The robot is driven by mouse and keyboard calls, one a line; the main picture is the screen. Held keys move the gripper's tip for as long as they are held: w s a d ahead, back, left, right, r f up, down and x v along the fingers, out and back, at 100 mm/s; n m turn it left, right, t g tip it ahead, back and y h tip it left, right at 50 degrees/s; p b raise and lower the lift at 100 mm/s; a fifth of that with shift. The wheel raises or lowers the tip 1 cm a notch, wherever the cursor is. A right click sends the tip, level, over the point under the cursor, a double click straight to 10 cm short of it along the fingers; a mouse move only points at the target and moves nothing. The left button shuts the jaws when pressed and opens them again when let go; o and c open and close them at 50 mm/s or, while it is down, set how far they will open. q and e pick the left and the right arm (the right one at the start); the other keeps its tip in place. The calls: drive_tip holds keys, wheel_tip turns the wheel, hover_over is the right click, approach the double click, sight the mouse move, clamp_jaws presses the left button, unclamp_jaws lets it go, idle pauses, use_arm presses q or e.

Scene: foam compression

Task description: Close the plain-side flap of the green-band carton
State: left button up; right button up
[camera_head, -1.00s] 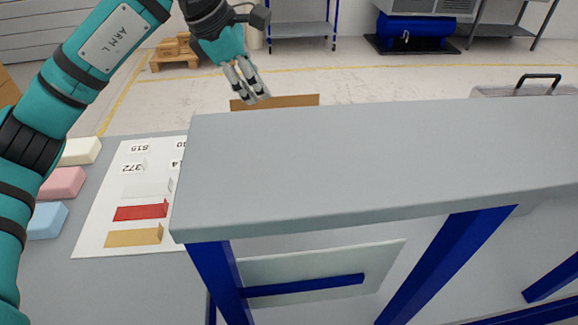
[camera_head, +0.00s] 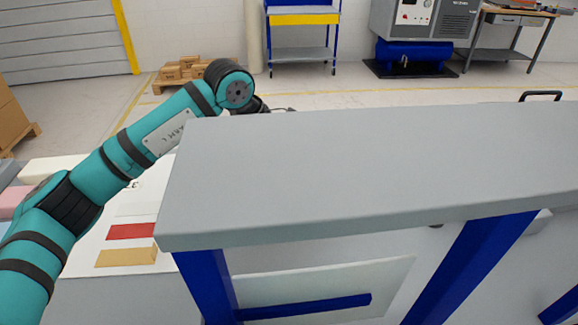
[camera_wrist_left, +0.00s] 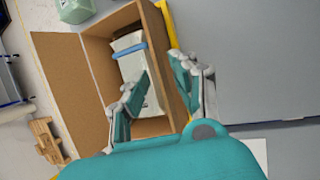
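An open brown carton (camera_wrist_left: 97,75) shows in the left wrist view, with a flap (camera_wrist_left: 66,88) standing out on its left side. A pale grey-white item with a blue strip (camera_wrist_left: 132,62) is inside. My left gripper (camera_wrist_left: 160,68) is over the carton's opening, its fingers apart with nothing visibly held between them. I cannot tell whether a finger touches the carton. No green band on the carton can be made out. In the head view the carton and the left gripper's fingers are hidden behind the grey panel. My right gripper is not in view.
A large grey panel (camera_head: 350,165) on blue legs (camera_head: 205,285) fills the middle of the head view. A white sheet with a red block (camera_head: 130,231) and a tan block (camera_head: 126,257) lies at left. A pale green container (camera_wrist_left: 75,10) shows in the left wrist view.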

use_arm(q)
drive_tip(key=p+x, duration=0.1)
drive_tip(key=x, duration=0.4)
drive_tip(key=shift+w+d+f, duration=0.15)
drive_tip(key=shift+f, duration=0.2)
clamp_jaws()
